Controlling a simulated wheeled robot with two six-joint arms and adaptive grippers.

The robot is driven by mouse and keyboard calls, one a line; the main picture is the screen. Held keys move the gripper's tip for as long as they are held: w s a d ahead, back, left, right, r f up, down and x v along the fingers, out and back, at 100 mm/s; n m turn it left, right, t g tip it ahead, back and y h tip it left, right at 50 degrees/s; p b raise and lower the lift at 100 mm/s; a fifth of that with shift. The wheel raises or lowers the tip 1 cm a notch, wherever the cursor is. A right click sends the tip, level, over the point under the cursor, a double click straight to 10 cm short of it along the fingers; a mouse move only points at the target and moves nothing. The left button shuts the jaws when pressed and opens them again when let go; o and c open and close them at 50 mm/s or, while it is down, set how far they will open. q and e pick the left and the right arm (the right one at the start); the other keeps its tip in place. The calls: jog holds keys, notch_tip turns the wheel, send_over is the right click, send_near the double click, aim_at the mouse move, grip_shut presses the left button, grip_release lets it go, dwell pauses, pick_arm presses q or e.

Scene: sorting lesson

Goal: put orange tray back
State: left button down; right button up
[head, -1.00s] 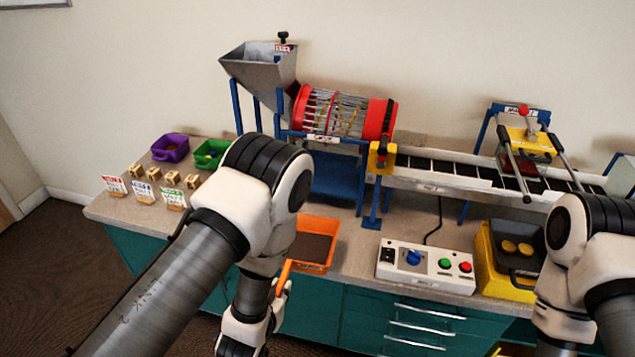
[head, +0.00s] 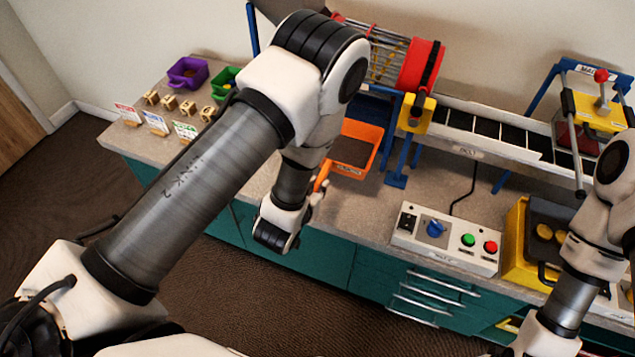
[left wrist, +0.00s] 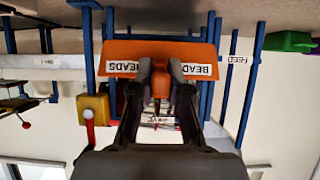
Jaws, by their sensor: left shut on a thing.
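The orange tray (head: 376,155) is under the red drum machine, beside its blue legs, in the head view. Its inside looks dark; I cannot tell whether it holds anything. In the left wrist view the tray's front, with "BEADS" labels (left wrist: 122,67), spans between blue posts. My left gripper (left wrist: 160,80) is shut on the tray's orange handle at the middle of that front. In the head view the left gripper (head: 320,188) is partly hidden by my own arm, at the tray's near side. My right arm shows at the right edge, but its gripper is out of view.
The red drum (head: 420,66) and blue legs (head: 399,165) stand close to the tray. A control box (head: 445,240) and a yellow bin (head: 518,240) are to the right. Purple (head: 187,72) and green (head: 222,82) bins stand at the left. The bench front between is clear.

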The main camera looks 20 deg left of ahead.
pick_arm(q)
jog(key=shift+w+f, duration=0.2)
jog(key=shift+w, duration=0.95)
jog(key=b, duration=0.1)
send_near(341, 149)
jog(key=shift+r+b+x, duration=0.15)
jog(key=shift+b+x, duration=0.2)
jog(key=shift+x, duration=0.5)
jog(key=shift+r+b+x, duration=0.15)
jog(key=shift+b+x, duration=0.15)
jog(key=shift+x, duration=0.6)
jog(key=shift+w+d+b, duration=0.1)
jog(key=shift+w+b, duration=0.8)
jog(key=shift+w, duration=2.05)
jog(key=shift+f+b, duration=0.3)
jog(key=shift+f, duration=0.05)
jog(key=c, duration=1.1)
grip_release()
jog(key=shift+o, duration=0.2)
jog(key=shift+s, duration=0.1)
